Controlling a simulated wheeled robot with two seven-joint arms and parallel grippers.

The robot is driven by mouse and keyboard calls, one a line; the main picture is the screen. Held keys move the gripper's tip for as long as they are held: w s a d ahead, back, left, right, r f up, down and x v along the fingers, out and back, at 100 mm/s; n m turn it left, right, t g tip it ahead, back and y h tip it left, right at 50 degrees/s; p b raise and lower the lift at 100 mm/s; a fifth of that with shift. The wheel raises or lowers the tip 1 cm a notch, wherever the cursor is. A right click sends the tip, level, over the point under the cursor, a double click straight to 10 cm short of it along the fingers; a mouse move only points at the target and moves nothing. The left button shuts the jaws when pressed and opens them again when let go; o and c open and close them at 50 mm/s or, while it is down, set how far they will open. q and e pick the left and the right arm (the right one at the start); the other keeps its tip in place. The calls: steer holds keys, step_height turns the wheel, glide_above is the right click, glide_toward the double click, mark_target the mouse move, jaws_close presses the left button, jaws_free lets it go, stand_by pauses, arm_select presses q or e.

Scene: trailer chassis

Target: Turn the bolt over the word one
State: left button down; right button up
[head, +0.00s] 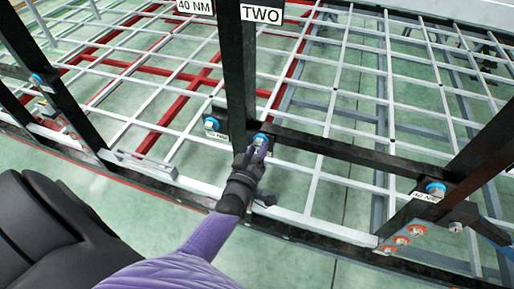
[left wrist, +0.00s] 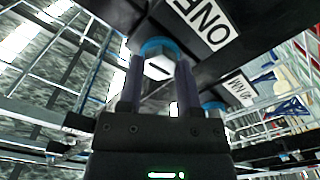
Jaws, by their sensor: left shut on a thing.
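In the left wrist view, a silver hex bolt (left wrist: 159,66) with a blue ring around its base sits on a black beam. A white label reading ONE (left wrist: 207,22) is on the black surface beside it. My left gripper (left wrist: 159,78) has its two purple fingers on either side of the bolt head, shut on it. In the head view my left gripper (head: 260,146) is at the foot of the black upright, over the bolt (head: 262,136), which is partly hidden. The word ONE is not readable there. My right gripper is not in view.
Another blue-ringed bolt (head: 211,124) is close to the left of the upright (head: 238,70). A bolt (head: 435,188) with a 40 NM label stands at the right. Black beams and a grey and red grid surround the gripper.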

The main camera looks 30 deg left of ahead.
arm_select(q)
steer(key=m, duration=0.6)
steer(key=shift+f+p, duration=0.15)
steer(key=shift+p, duration=0.25)
steer(key=m, duration=0.3)
steer(key=shift+m, duration=0.4)
steer(key=shift+a+m, duration=0.1)
steer(key=shift+m, duration=1.3)
steer(key=c, duration=0.6)
jaws_free()
steer(key=o, duration=0.3)
steer(key=shift+s, duration=0.2)
steer(key=shift+w, duration=0.1)
